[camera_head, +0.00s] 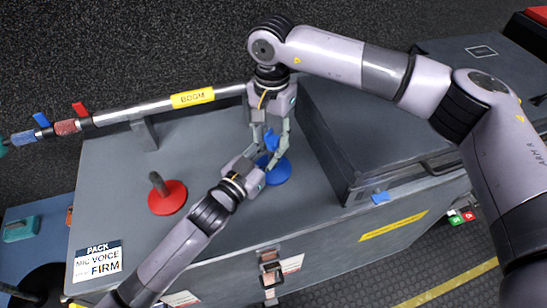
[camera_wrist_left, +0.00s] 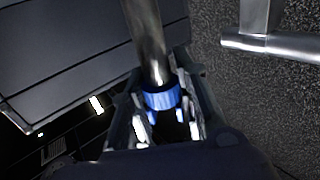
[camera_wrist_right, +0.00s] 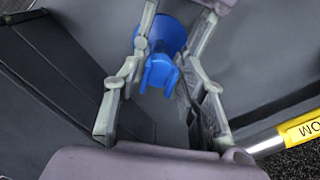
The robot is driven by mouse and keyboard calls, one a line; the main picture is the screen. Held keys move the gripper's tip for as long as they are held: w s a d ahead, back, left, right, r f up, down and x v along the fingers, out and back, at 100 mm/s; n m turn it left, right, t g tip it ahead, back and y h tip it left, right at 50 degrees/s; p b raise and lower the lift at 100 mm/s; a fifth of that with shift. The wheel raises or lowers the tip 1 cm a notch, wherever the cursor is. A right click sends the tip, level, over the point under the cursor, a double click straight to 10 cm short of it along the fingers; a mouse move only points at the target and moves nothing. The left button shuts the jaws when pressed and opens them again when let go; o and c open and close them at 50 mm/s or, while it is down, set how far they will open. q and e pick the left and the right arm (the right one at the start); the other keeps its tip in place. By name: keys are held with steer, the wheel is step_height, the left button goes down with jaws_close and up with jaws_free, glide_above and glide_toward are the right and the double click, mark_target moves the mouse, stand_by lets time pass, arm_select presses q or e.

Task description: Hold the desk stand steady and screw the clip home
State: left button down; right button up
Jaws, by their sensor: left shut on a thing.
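The desk stand has a round blue base (camera_head: 277,171) on the grey case top. A blue clip (camera_head: 271,141) sits above it, and it also shows in the right wrist view (camera_wrist_right: 160,72). My left gripper (camera_head: 262,166) is shut on the stand from the front left, low over its base, hiding most of the stem. In the left wrist view a grey rod with a blue ring (camera_wrist_left: 162,97) lies between its fingers. My right gripper (camera_head: 271,138) points down from above, fingers apart on either side of the clip. Whether the clip's thread is seated is hidden.
A red stand (camera_head: 167,198) with a short stem is to the left. The boom pole (camera_head: 150,109), carrying red and blue clips, runs along the back. A raised dark case (camera_head: 330,140) rises close on the right.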

jaws_close()
steer(key=shift+o, duration=1.6)
jaws_free()
steer(key=shift+r, duration=0.1)
steer(key=shift+r, duration=2.2)
steer(key=shift+o, duration=0.4)
